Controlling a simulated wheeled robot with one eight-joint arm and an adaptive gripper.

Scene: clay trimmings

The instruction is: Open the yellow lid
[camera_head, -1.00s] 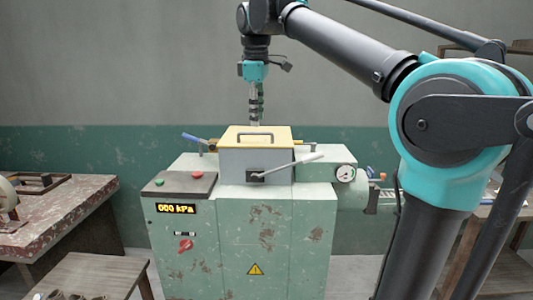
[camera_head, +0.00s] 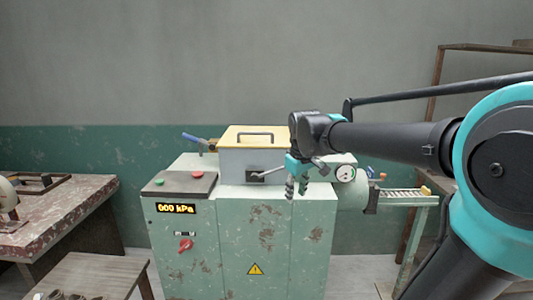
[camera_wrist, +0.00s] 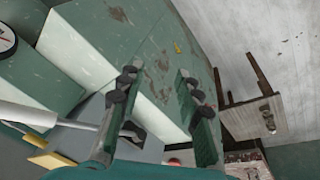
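The yellow lid (camera_head: 233,133) lies flat and closed on the grey box (camera_head: 236,160) on top of the green machine, with a dark bar handle (camera_head: 256,134) on it. A pale lever (camera_head: 274,171) runs right from a dark latch plate on the box's front; its far part is hidden behind my gripper in the head view. The lever also shows at the left of the wrist view (camera_wrist: 28,116). My gripper (camera_head: 296,188) points down in front of the box's right side. In the wrist view its fingers (camera_wrist: 158,76) are apart with nothing between them.
A pressure gauge (camera_head: 345,173) sits just right of my gripper. A control panel (camera_head: 179,183) with green and red buttons is at the machine's left. A workbench (camera_head: 60,213) and a low stool (camera_head: 92,276) stand further left. The space above the lid is clear.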

